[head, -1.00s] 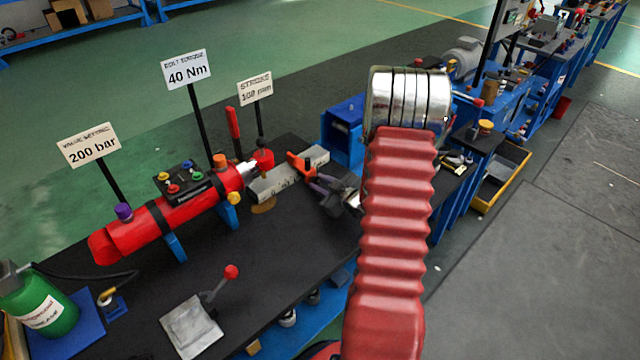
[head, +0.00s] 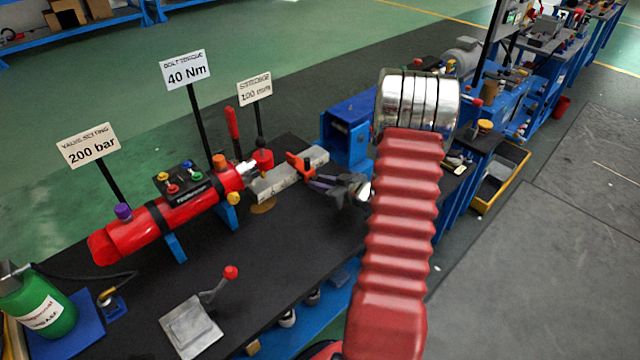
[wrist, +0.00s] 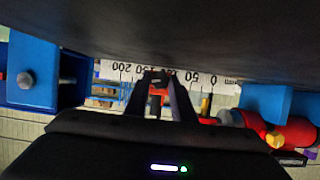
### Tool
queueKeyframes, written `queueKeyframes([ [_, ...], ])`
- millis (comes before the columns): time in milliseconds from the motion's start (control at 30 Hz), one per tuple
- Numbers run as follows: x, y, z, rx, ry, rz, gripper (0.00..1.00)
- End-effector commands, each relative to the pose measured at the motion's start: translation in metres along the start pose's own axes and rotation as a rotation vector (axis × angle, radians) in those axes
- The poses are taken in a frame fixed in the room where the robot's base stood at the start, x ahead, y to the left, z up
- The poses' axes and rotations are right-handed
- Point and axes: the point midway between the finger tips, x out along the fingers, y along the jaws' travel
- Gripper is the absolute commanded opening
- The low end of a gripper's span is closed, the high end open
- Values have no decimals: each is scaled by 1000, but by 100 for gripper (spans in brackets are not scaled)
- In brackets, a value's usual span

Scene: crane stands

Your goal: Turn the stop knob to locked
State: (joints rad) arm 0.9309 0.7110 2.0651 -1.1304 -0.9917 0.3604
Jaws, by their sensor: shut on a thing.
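The stop knob (head: 297,163) is orange-red and sits on the grey scale bar (head: 272,184) at the right end of the red cylinder. My gripper (head: 312,176) reaches it from the right, with its fingers shut on it. In the wrist view the fingertips (wrist: 157,80) meet in front of the white scale, with a bit of red between them. The scale (wrist: 190,77) appears upside down there, and the fingertips are between its 50 and 100 marks. The fingers hide most of the knob, and I cannot read its turn position.
The red cylinder (head: 150,226) carries a purple knob, a yellow knob and a block of coloured buttons. Signposts stand behind it, the "100 mm" sign (head: 254,90) closest to the bar. An upright red lever (head: 232,123) and a red-knobbed lever (head: 231,272) stand nearby.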

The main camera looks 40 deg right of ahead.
Motion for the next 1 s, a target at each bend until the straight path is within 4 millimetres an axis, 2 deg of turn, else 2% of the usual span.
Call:
queueKeyframes([
  [300,0,2,-1,131,2,-53,0],
  [867,0,3,-1,161,3,-66,0],
  [900,0,3,-1,161,3,-66,25],
  [1000,0,2,-1,161,3,-66,32],
])
